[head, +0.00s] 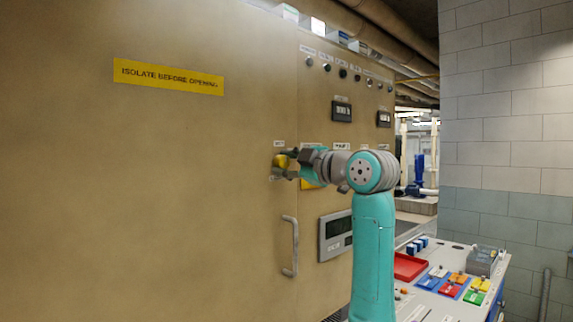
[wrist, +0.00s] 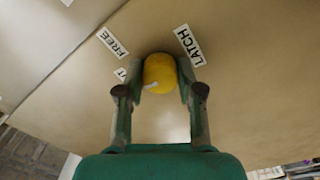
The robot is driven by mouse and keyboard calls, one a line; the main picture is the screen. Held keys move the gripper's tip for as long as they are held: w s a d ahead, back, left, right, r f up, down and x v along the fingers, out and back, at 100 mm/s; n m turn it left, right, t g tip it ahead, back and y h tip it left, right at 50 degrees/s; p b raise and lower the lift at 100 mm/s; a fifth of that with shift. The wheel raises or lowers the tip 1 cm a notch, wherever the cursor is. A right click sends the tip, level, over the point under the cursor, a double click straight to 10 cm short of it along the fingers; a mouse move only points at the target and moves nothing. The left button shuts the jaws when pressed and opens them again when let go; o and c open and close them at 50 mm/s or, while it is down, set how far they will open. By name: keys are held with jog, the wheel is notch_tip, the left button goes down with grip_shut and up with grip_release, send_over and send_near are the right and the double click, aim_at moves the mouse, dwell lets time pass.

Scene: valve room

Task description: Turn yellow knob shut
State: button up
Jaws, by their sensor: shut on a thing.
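The yellow knob (head: 281,161) is on the front of the tan cabinet (head: 190,200), above the door handle. In the wrist view the knob (wrist: 159,73) is round, with a small white mark low on its face. My gripper (head: 285,164) reaches it from the right, and its two fingers (wrist: 160,80) close on either side of the knob. Labels reading FREE (wrist: 112,42) and LATCH (wrist: 189,45) sit beside the knob. Another small label is partly hidden by the left finger.
A grey door handle (head: 290,246) is below the knob. A display panel (head: 335,236) and a row of small knobs (head: 343,73) are to the right. A bench with a red tray (head: 409,266) and coloured blocks stands at lower right.

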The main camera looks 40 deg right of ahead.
jog(key=shift+n, duration=0.5)
jog(key=o, duration=1.2)
jog(key=shift+c, duration=0.2)
jog(key=s, duration=1.2)
jog(key=shift+d+f, duration=0.2)
